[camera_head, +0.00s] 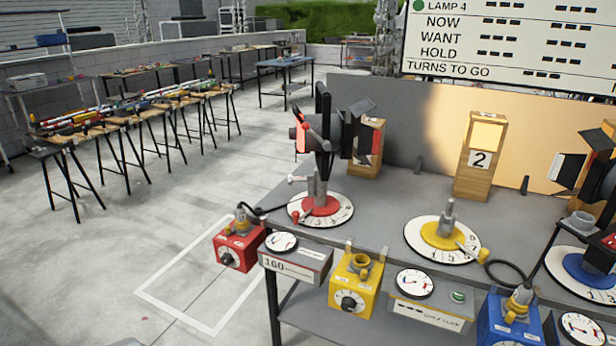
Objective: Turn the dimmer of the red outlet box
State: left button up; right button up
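The red outlet box (247,240) hangs at the left front of the grey workbench, with a plug and black cable at its top. Its round dark dimmer knob (226,258) is on the front face; the pointer is too small to read. A black lamp (320,135) stands above a red-centred dial plate (335,212) on the bench. A grey meter box (296,264) marked 160 with a white gauge sits right of the red box. Neither of my grippers is in view.
A yellow outlet box (347,290) and a blue one (500,322) stand farther right along the bench. A board (510,40) reads LAMP 4, with dashes in its rows. A white floor outline (185,318) lies on clear floor left of the bench.

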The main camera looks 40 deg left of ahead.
aim_at(226, 259)
jog(key=u, duration=1.1)
